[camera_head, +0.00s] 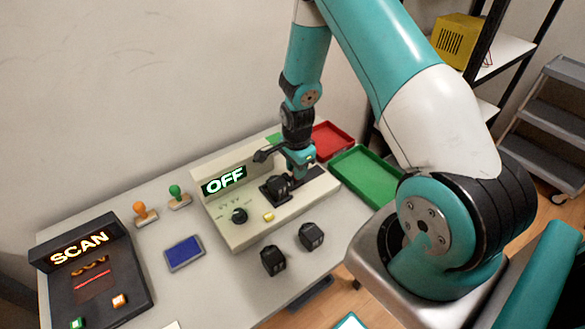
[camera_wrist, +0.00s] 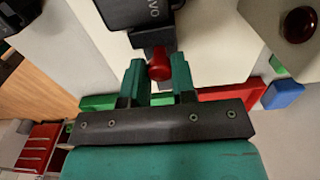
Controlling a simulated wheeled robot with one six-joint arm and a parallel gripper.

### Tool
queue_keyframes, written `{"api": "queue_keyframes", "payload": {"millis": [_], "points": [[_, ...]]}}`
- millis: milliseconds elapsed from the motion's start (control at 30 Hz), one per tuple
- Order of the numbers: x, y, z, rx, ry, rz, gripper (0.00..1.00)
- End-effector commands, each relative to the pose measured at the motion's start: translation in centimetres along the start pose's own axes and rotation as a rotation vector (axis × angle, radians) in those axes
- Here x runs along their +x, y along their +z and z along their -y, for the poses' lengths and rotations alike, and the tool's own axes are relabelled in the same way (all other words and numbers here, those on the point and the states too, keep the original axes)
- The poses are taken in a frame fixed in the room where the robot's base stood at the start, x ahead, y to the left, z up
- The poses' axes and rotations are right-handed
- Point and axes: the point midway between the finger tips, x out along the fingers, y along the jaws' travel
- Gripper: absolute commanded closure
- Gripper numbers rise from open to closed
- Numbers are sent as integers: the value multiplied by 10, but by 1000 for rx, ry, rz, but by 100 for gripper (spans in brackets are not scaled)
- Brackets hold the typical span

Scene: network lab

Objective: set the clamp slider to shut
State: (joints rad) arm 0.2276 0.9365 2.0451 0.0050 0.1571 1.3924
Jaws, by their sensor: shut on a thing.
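The beige tester (camera_head: 262,205) stands on the table, with a lit display (camera_head: 224,181) reading OFF. A black block sits in a dark holder (camera_head: 277,188) on the tester's right part. My gripper (camera_head: 296,172) reaches down from above beside this block. In the wrist view, its two teal fingers (camera_wrist: 159,80) are shut on a red knob (camera_wrist: 159,65), which I take to be the clamp slider's handle.
Two loose black blocks (camera_head: 272,260) (camera_head: 311,236) lie in front of the tester. A green tray (camera_head: 364,176) and red tray (camera_head: 332,141) are to the right. A blue pad (camera_head: 184,253), two stamps (camera_head: 145,212) (camera_head: 178,196) and a SCAN unit (camera_head: 92,268) are left.

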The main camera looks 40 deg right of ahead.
Motion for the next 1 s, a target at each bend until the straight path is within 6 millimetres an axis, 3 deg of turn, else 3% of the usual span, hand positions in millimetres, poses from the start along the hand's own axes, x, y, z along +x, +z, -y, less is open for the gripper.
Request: {"api": "queue_keyframes", "payload": {"millis": [100,133,233,533,667,767,1000], "points": [[0,5,0,-7,2,11,100],[0,5,0,-7,2,12,71],[0,5,0,-7,2,11,49],[-1,2,0,-4,1,7,49],[-11,2,0,-4,-1,6,49],[-29,2,1,-4,-4,6,49],[-90,2,1,-5,-6,6,49]]}}
